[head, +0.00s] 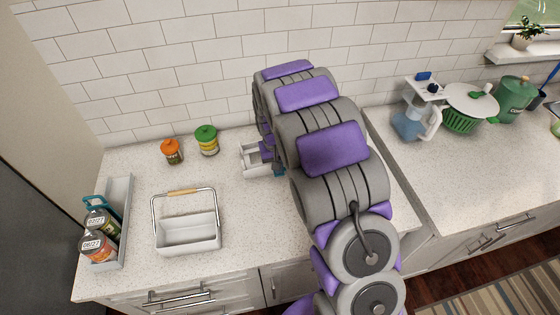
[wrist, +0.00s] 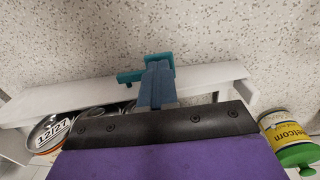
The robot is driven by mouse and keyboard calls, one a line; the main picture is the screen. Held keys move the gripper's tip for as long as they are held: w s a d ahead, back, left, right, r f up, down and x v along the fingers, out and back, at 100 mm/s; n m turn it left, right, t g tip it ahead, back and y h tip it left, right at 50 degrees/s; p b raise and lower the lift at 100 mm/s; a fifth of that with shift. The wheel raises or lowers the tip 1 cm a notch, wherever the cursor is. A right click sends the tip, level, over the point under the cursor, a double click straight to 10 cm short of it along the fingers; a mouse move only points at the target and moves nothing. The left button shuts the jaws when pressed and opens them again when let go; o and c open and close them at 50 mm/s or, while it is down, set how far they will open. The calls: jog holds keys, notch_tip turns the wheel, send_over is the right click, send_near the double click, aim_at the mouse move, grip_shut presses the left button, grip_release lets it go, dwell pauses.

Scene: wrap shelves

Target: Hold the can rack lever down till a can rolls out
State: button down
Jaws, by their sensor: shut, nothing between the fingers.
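The white can rack (head: 255,162) stands mid-counter, mostly hidden behind my arm. It also shows in the wrist view as a long pale bar (wrist: 75,95).
A yellow sweetcorn can with a green lid (head: 207,142) and an orange-lidded jar (head: 171,152) stand by the wall. A white handled basket (head: 188,236) and a grey tray (head: 119,222) with dated cans are at left. A jug (head: 408,124) and green pots stand right.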

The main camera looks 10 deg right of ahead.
jog(key=shift+a+f+h, duration=0.25)
jog(key=shift+f+h, duration=0.1)
jog(key=shift+h, duration=0.15)
jog(key=shift+r, duration=0.1)
dwell(0.8)
jog(key=shift+d+r+p, duration=0.1)
jog(key=shift+r+p, duration=0.35)
jog(key=shift+r, duration=0.3)
notch_tip(320, 180, up, 14)
jog(key=d+p, duration=0.1)
jog(key=p, duration=0.1)
jog(key=shift+p, duration=0.3)
jog(key=shift+d, duration=0.15)
